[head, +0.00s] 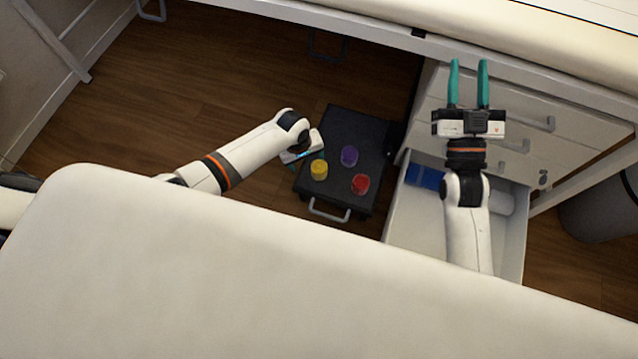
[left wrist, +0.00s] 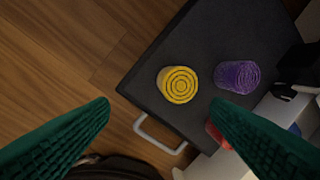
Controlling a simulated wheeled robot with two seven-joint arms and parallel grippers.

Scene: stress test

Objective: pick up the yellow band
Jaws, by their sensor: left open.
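The yellow band (head: 319,169), a small rolled coil, stands on the black surface of a low cart (head: 352,128), near its left edge. In the left wrist view the yellow band (left wrist: 178,85) shows its spiral top, ahead of and between the fingertips. My left gripper (left wrist: 161,105) is open and empty, with the band apart from both fingers. In the head view its fingers are mostly hidden behind the wrist, just left of the band. My right gripper (head: 468,75) is open and empty, far to the right above the drawer cabinet.
A purple roll (head: 349,155) and a red roll (head: 360,184) stand close to the yellow band. The cart has a metal handle (head: 328,211). Wooden floor (head: 215,75) lies clear at left.

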